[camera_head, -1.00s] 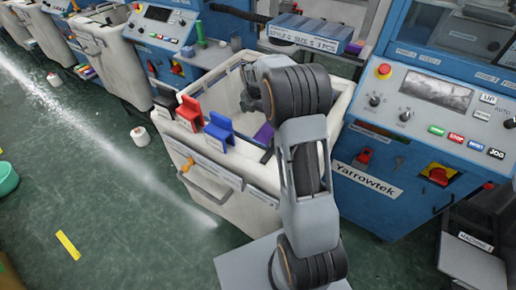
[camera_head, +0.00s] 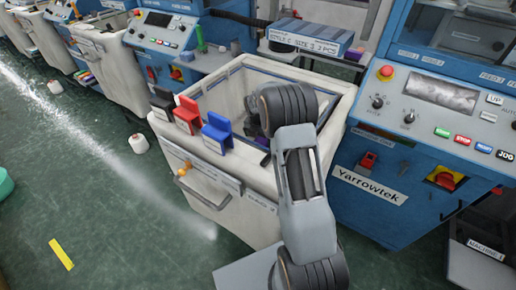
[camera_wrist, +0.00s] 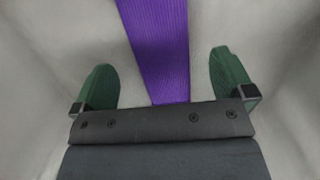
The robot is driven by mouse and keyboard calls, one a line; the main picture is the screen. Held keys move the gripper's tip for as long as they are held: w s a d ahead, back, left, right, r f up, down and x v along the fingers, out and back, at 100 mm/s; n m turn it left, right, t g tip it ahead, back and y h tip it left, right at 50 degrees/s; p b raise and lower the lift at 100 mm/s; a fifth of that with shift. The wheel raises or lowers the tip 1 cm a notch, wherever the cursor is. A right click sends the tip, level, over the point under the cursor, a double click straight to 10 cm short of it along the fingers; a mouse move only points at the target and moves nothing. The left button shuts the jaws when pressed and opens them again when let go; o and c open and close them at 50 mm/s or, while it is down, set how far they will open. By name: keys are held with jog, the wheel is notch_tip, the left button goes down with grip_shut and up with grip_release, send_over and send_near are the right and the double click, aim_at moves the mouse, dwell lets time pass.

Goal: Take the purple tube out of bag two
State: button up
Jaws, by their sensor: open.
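The purple tube (camera_wrist: 158,50) shows in the wrist view as a ribbed purple strip running from the top edge down to my gripper's dark body. It lies between the two green fingers of my gripper (camera_wrist: 168,80), with pale gaps on both sides. The fingers are open and do not touch it. In the head view a small bit of purple (camera_head: 264,142) shows inside the white bag (camera_head: 222,185), beside my arm.
Black, red (camera_head: 187,114) and blue (camera_head: 217,131) clips sit on the bag's left rim. A blue Yarrowtek machine (camera_head: 400,195) stands close on the right. A grey-blue box (camera_head: 311,36) lies on a shelf behind. The green floor at left is mostly clear.

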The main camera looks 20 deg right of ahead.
aim_at(260, 143)
jog(key=shift+w+d+f, duration=0.1)
jog(key=shift+f, duration=0.7)
jog(key=shift+w+d+f, duration=0.15)
jog(key=shift+f, duration=0.6)
jog(key=shift+w+d+f, duration=0.1)
jog(key=shift+f, duration=0.7)
jog(key=c, duration=0.9)
